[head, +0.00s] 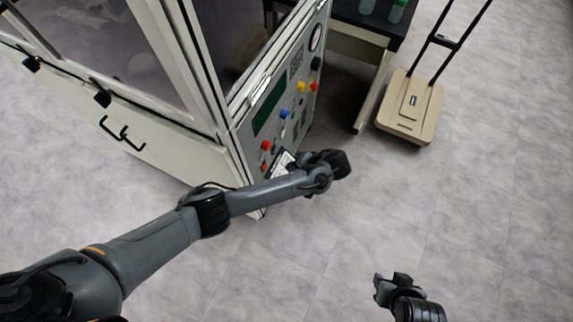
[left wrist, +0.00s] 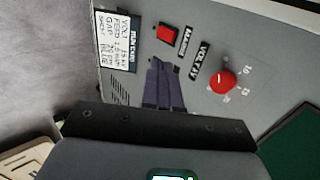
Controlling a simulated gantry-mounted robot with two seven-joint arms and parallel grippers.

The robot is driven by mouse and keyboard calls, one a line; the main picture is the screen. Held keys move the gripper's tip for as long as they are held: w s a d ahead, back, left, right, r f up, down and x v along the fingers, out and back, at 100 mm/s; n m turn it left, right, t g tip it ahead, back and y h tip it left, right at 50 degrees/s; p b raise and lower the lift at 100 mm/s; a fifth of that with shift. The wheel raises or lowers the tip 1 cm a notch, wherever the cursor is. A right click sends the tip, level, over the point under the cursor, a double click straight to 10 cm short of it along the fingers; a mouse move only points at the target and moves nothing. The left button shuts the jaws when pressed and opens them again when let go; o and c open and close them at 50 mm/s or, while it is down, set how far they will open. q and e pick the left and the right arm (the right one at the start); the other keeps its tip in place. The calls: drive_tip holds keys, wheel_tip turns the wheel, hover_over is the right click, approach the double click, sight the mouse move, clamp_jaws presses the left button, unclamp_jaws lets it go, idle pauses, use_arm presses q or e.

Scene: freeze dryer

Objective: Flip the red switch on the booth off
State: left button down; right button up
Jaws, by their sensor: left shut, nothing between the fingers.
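The booth's grey control panel (head: 297,85) carries the red switch, a small square rocker (head: 263,167), which also shows near the top of the left wrist view (left wrist: 167,34). A round red knob (left wrist: 222,81) sits to the right of the switch. My left gripper (head: 291,167) is in front of the lower panel. In the left wrist view its fingers (left wrist: 158,64) are shut and empty, with their tips just below the switch; I cannot tell whether they touch the panel. My right gripper (head: 380,285) is low at the right over the floor, away from the booth, and its opening is unclear.
A white printed label (left wrist: 118,42) is left of the switch. A green screen (head: 268,105) and blue, yellow and red buttons are higher on the panel. A beige cart (head: 410,108) and a dark table (head: 372,20) stand beyond. The floor at right is clear.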

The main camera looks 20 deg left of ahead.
use_arm(q)
drive_tip(key=shift+d+r, duration=0.45)
drive_tip(key=shift+r, duration=0.1)
